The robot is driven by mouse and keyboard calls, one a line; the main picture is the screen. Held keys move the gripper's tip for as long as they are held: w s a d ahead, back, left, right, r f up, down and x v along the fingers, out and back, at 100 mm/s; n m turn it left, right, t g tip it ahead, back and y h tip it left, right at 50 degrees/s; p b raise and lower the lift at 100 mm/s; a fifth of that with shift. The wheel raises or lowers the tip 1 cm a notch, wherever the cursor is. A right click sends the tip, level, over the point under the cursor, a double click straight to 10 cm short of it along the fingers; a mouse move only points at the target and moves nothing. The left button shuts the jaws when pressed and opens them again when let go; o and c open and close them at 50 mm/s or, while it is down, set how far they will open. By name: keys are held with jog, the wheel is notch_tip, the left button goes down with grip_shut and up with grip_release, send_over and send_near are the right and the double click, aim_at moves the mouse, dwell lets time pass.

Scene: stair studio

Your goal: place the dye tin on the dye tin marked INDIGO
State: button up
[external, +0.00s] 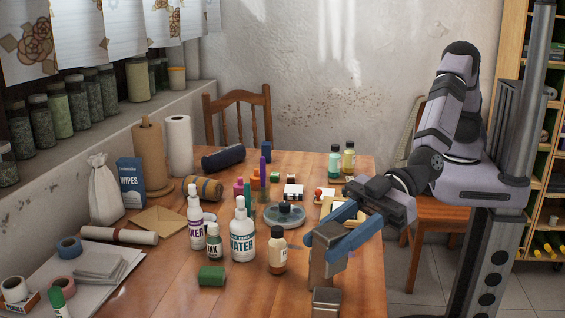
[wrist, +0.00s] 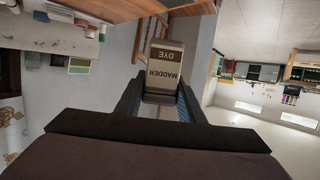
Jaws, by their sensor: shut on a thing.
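My gripper (external: 328,236) has blue fingers and is shut on a metallic, brownish-grey dye tin (external: 321,268) near the front right of the table. In the wrist view the held tin (wrist: 163,62) is between the fingers (wrist: 163,92), and its label reads MADDER DYE, upside down in the picture. A second, similar metallic tin (external: 326,302) stands at the bottom edge of the external view, just below and in front of the held tin. Its label does not show, so I cannot read INDIGO on it. I cannot tell whether the two tins touch.
The table's right edge is close by.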

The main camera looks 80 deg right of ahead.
aim_at(329, 267)
jog(key=shift+f, duration=2.65)
jog(key=shift+f, duration=0.1)
jog(key=o, duration=1.3)
jog(key=shift+f, duration=0.1)
jog(key=shift+r, duration=0.25)
jog(key=shift+s+d, duration=0.15)
jog(key=b+v, duration=0.1)
jog(key=v, duration=1)
jog(key=shift+s+d+r+b, duration=0.15)
jog(key=shift+b, duration=0.25)
